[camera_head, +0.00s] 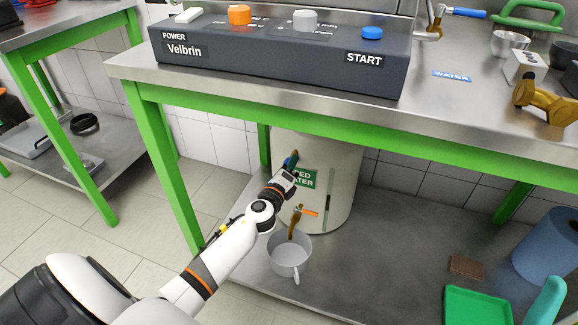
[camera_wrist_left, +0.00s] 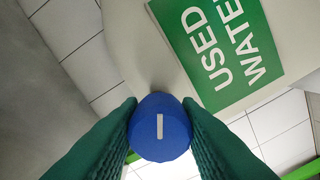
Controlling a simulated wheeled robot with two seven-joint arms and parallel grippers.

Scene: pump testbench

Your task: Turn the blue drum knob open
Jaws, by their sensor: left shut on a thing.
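The blue drum knob (camera_wrist_left: 160,127) sits between the green fingers of my left gripper (camera_wrist_left: 160,130) in the left wrist view, touched on both sides. Its white mark points nearly straight up in that view. The grey drum (camera_head: 342,170) stands on the lower shelf under the bench, with a green "USED WATER" label (camera_wrist_left: 228,45) beside the knob. In the head view my left gripper (camera_head: 290,163) reaches the drum's upper left side and mostly hides the knob.
A brass tap (camera_head: 296,220) with an orange handle is on the drum, above a grey mug (camera_head: 289,256). The green-framed bench top (camera_head: 300,95) overhangs the drum closely. A brown block (camera_head: 467,267), a green tray (camera_head: 476,306) and a blue roll (camera_head: 548,245) are on the shelf at right.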

